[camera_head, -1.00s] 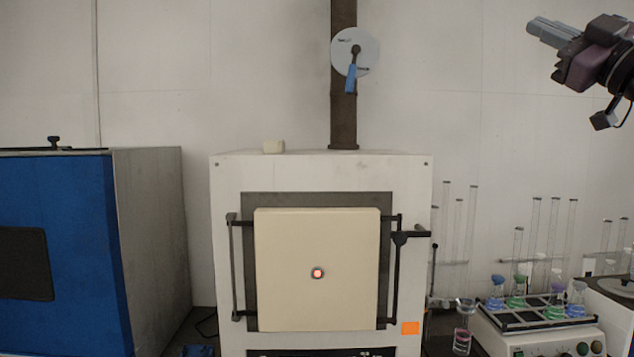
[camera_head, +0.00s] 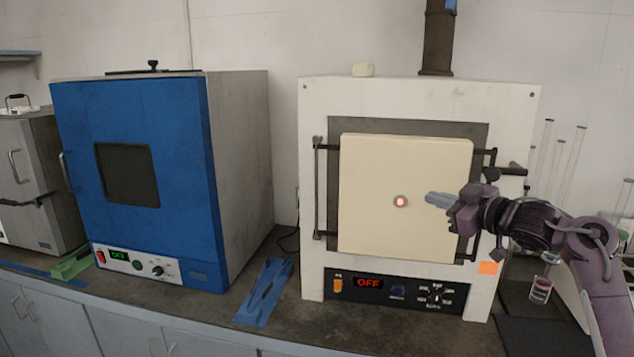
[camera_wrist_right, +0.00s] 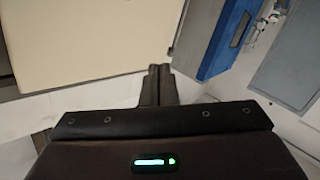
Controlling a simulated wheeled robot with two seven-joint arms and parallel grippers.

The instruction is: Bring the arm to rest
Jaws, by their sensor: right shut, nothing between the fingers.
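My right gripper (camera_head: 432,198) is shut and empty. In the head view it is in front of the white furnace's cream door (camera_head: 372,225), its fingers pointing left near the red-lit round spot (camera_head: 400,201). I cannot tell how much gap there is to the door. In the right wrist view the shut fingers (camera_wrist_right: 160,72) show from behind, with the cream door (camera_wrist_right: 80,35) at upper left and the blue oven (camera_wrist_right: 215,45) at upper right. My left gripper is not in view.
The white furnace (camera_head: 313,180) has a panel reading OFF (camera_head: 369,283). The blue oven (camera_head: 190,160) stands left of it on the dark counter (camera_head: 245,325). A blue tray (camera_head: 265,290) lies between them. A flask with pink liquid (camera_head: 541,290) and glass tubes stand at right.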

